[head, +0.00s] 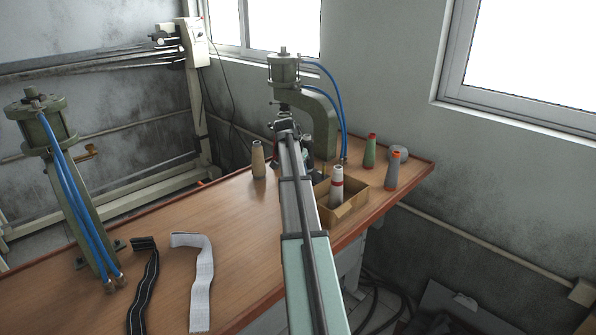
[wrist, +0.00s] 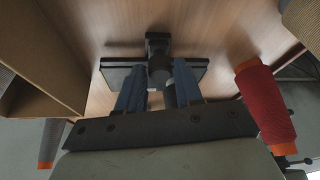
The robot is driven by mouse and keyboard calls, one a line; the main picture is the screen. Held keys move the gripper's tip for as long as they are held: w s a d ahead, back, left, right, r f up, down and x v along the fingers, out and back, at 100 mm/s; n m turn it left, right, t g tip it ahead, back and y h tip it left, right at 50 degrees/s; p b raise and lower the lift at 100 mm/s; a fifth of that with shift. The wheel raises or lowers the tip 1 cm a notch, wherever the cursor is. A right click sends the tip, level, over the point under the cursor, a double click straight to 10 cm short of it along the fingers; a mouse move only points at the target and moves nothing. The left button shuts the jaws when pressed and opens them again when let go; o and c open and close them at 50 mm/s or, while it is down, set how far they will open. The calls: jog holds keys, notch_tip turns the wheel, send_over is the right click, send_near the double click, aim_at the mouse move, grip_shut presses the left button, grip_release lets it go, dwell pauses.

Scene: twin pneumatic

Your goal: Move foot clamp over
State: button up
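A dark T-shaped part (wrist: 160,44) with a wide flat plate shows in the wrist view, above the wooden table. It looks like the foot clamp, but I cannot be sure. My gripper (wrist: 158,86) has its two blue fingers apart on either side of its round post. I cannot tell whether they touch it. In the head view my arm reaches to the right pneumatic press (head: 322,115), with its end just under the press's cylinder. The arm hides the part there. The left press (head: 45,122) stands at the table's left.
A cardboard box (head: 350,211) holding a white cone, and several thread cones, including a beige one (head: 258,160), stand around the right press. A black strap (head: 145,285) and a white strap (head: 202,280) lie at the front. The table's middle is clear. Blue hoses (head: 338,100) hang behind the press.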

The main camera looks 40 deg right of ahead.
grip_shut()
jog(key=shift+d, duration=1.8)
jog(key=shift+o, duration=1.8)
grip_release()
jog(key=shift+a+r, duration=0.1)
jog(key=v, duration=1.3)
jog(key=shift+r, duration=0.3)
